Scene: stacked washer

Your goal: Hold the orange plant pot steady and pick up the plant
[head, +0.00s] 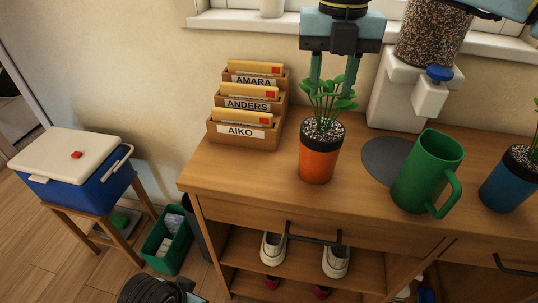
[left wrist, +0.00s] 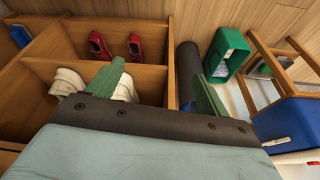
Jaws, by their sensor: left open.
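The orange plant pot (head: 318,160) stands upright on the wooden cabinet top, with a black rim and speckled soil. The green leafy plant (head: 325,98) grows up from it. My right gripper (head: 333,80) points down from above, its two green fingers apart on either side of the upper leaves. No firm grip on the plant shows. My left gripper (left wrist: 160,75) is open and empty in the left wrist view, facing the cabinet's lower shelves and floor, away from the pot. Its fingers do not show clearly in the head view.
A green mug (head: 428,172) and a blue pot (head: 506,180) stand right of the orange pot. A file holder (head: 240,132) is behind left, and a dispenser (head: 395,95) behind right. A drawer handle (head: 314,238) sticks out in front. A blue cooler (head: 75,185) stands left.

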